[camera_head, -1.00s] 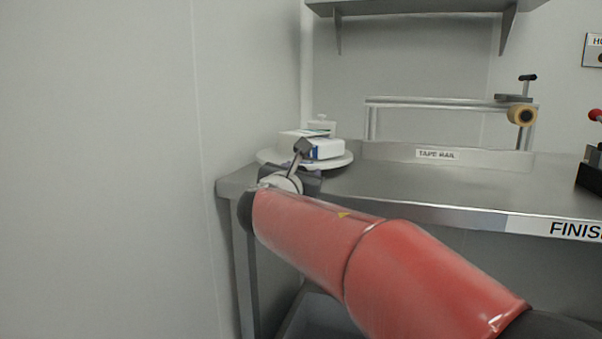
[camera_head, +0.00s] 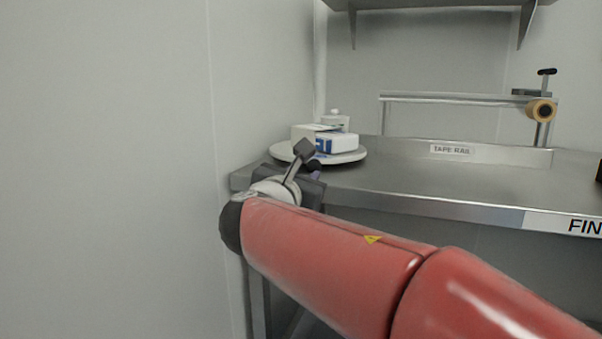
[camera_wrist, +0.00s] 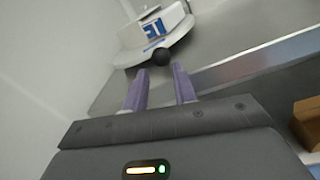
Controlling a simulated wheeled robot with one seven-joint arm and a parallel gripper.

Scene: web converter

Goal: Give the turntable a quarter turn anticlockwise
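The turntable (camera_head: 348,158) is a white round disc at the left end of the steel bench. It also shows at the top of the wrist view (camera_wrist: 127,57). A black ball knob (camera_wrist: 161,56) sits at its near rim and also shows in the head view (camera_head: 314,165). White boxes with blue print (camera_head: 336,143) stand on the disc. My gripper (camera_wrist: 159,78) has two purple fingers apart with nothing between them. The knob is just beyond the fingertips, roughly in line with the gap; I cannot tell whether they touch. In the head view my wrist mostly hides the fingers.
A wall stands close on the left. The tape rail (camera_head: 470,98) with a tape roll (camera_head: 541,110) is at the back of the bench (camera_head: 430,190). The bench right of the turntable is clear. A shelf (camera_head: 440,5) hangs above. A cardboard box (camera_wrist: 308,122) shows below the bench edge.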

